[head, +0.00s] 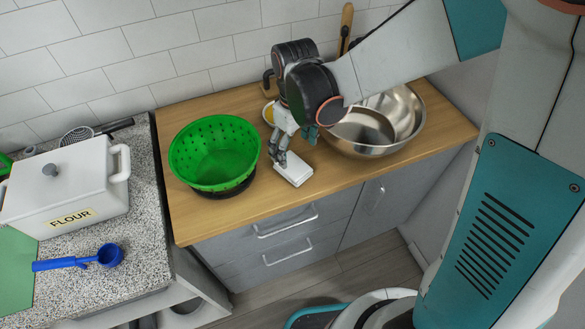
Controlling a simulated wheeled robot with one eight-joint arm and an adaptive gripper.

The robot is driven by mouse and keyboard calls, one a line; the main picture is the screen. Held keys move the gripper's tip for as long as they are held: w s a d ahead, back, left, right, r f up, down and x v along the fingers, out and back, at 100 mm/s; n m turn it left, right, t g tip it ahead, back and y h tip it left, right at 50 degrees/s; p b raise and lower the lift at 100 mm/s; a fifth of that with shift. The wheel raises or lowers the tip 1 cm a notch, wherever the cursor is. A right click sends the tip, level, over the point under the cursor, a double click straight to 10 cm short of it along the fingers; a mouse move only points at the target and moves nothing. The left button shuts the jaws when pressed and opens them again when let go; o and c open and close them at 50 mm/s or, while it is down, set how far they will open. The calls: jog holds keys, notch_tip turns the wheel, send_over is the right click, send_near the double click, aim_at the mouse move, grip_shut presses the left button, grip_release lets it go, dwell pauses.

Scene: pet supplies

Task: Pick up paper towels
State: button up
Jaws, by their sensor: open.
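A small white block-shaped item, which looks like the paper towels (293,170), lies flat near the front edge of the wooden counter. My gripper (292,148) points down just above and behind it, with its fingers spread. One finger reaches down close to the item's left back side. I cannot tell from this view whether the finger touches it. The far part of the item is partly hidden behind the gripper.
A green colander (215,153) stands left of the gripper, on a dark pan. A large metal bowl (400,115) stands close on the right. A yellow-filled dish (268,113) is partly hidden behind the gripper. A white flour box (75,190) and blue scoop (108,256) are on the speckled counter.

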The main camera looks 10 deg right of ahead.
aim_at(293, 165)
notch_tip(293, 165, down, 8)
jog(key=b, duration=0.4)
jog(key=shift+w+a+r, duration=0.1)
jog(key=shift+a+r, duration=0.05)
jog(key=shift+r, duration=0.2)
jog(key=c, duration=1)
jog(key=shift+r, duration=0.15)
notch_tip(293, 165, up, 20)
jog(key=p, duration=1.3)
jog(key=shift+p, duration=0.4)
jog(key=shift+o, duration=1)
jog(key=shift+c, duration=1.2)
jog(key=shift+f, duration=0.2)
